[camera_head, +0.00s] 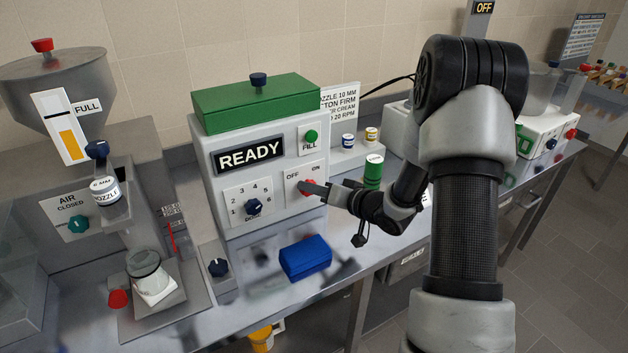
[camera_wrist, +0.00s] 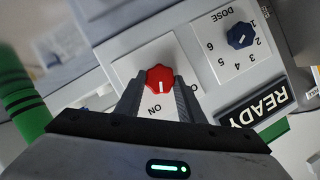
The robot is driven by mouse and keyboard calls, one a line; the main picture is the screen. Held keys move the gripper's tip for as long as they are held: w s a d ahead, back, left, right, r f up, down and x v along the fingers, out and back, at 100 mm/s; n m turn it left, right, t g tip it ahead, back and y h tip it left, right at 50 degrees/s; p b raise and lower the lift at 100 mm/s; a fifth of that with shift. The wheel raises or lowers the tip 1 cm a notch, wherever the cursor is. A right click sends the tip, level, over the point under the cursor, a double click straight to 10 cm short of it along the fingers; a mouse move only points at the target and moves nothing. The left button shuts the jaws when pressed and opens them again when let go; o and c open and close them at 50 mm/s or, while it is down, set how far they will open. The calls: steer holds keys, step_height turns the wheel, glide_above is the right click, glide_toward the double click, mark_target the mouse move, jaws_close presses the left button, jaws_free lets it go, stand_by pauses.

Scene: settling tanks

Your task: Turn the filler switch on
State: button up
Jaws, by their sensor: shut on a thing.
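The filler switch is a red knob (camera_head: 308,186) on a white plate marked OFF and ON, on the front of the grey filler box (camera_head: 211,160) that reads READY. In the wrist view the red knob (camera_wrist: 158,77) sits between my two fingers, and its white mark points down the picture, nearer the ON label than the OFF label, which is mostly hidden. My gripper (camera_head: 318,189) reaches the knob from the right. It is shut on the knob in the wrist view (camera_wrist: 159,92).
The dose dial (camera_head: 254,206) is left of the switch and the green FILL button (camera_head: 310,136) is above it. A blue block (camera_head: 305,258) lies on the bench below. A green-labelled can (camera_head: 373,171) stands close behind my gripper. A steel hopper (camera_head: 60,85) stands at left.

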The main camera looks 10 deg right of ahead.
steer(key=shift+d+m+y+p, duration=0.1)
steer(key=shift+m+y+p, duration=0.4)
steer(key=shift+m+p, duration=0.3)
steer(key=shift+f, duration=0.1)
steer(key=o, duration=1)
steer(key=shift+o, duration=0.2)
steer(key=v, duration=1.7)
steer(key=shift+s+p, duration=0.2)
steer(key=shift+p, duration=0.2)
steer(key=shift+d, duration=0.15)
